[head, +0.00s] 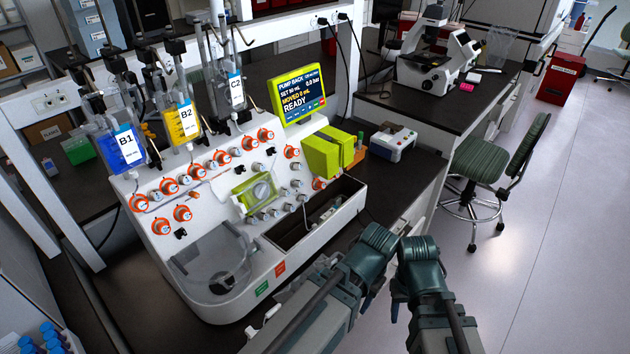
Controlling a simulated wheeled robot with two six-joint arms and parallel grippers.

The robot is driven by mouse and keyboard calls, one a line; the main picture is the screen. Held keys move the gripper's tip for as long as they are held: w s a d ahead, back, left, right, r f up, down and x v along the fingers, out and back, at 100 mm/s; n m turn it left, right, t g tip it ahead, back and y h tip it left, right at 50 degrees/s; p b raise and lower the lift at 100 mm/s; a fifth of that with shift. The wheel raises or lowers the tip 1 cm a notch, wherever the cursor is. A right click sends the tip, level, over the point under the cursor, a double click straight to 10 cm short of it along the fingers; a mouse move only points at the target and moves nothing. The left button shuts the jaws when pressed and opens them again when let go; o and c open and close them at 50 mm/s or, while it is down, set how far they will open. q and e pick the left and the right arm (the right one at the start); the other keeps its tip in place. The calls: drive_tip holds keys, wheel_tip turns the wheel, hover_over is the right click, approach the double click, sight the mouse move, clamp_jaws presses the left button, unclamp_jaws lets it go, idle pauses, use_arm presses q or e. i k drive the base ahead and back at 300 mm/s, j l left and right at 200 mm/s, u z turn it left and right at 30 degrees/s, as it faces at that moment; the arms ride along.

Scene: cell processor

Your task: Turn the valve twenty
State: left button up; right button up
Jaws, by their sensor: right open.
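The white cell processor (150,240) stands on the dark bench at the left. Its sloping panel carries many round valves with orange rings, such as one in the upper row (265,135) and one at the lower left (162,227). Several grey knobs sit among them. The valve numbers are too small to read, so I cannot tell which valve is twenty. My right gripper (414,268) is open at the lower right, apart from the processor. My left gripper (368,258) is beside it, near the bench's front edge; its fingers are not clear. Neither visibly touches a valve.
A screen (298,94) reads "PUMP BACK" and "READY". Hanging bags B1 (122,150) and B2 (183,122) stand over the panel's back. A lime-green block (322,157) protrudes at the right. A green chair (490,160) stands on open floor.

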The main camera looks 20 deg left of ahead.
sight(302, 198)
drive_tip(key=k, duration=0.6)
drive_tip(key=u, duration=1.5)
drive_tip(key=l+u, duration=0.15)
drive_tip(key=u, duration=0.6)
drive_tip(key=i+l, duration=0.1)
drive_tip(key=l, duration=1.15)
drive_tip(key=i+l, duration=0.1)
drive_tip(key=l, duration=2.4)
drive_tip(key=i, duration=0.05)
